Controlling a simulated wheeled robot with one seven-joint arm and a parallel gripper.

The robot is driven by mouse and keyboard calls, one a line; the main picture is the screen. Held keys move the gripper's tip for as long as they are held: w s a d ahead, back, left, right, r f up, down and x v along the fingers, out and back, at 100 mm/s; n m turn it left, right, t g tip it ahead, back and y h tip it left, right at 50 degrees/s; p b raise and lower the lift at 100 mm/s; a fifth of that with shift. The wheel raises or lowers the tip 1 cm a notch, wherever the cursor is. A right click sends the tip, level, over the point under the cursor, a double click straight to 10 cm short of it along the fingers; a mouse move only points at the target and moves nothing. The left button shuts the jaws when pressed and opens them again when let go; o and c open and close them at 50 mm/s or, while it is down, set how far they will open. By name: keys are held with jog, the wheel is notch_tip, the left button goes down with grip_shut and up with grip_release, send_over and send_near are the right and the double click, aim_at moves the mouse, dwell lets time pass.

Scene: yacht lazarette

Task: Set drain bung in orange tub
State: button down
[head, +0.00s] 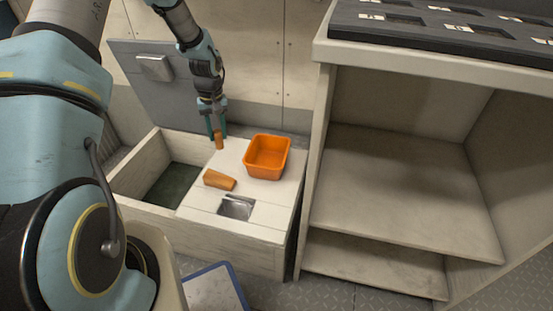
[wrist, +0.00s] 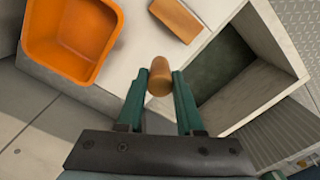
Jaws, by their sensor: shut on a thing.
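My gripper (head: 217,134) is shut on a brown, cork-like cylinder, which I take for the drain bung (head: 219,143). In the wrist view the bung (wrist: 160,78) sits between the green fingertips (wrist: 160,84), its round end showing. The gripper points down over the back of the pale bench top, left of the orange tub (head: 263,172). The tub is an open, square-sided box on the bench top; its visible inside looks empty. In the wrist view the tub (wrist: 62,62) is at the upper left, apart from the bung.
A brown wedge-like block (head: 219,180) lies on the bench top (head: 257,196), in front of the gripper. A silvery square plate (head: 236,207) is near the front. An open compartment (head: 172,186) is on the left. A shelf unit (head: 400,190) stands to the right.

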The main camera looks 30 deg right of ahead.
jog(key=s+d+p, duration=0.2)
jog(key=d, duration=0.5)
jog(key=s+d+p, duration=0.2)
jog(key=s+d, duration=0.1)
jog(key=d, duration=0.4)
send_near(268, 165)
jog(key=shift+f+m, duration=0.4)
jog(key=shift+f, duration=1.15)
jog(key=shift+f+b, duration=0.1)
jog(key=shift+b, duration=0.2)
jog(key=c, duration=0.5)
grip_release()
jog(key=shift+c, duration=0.2)
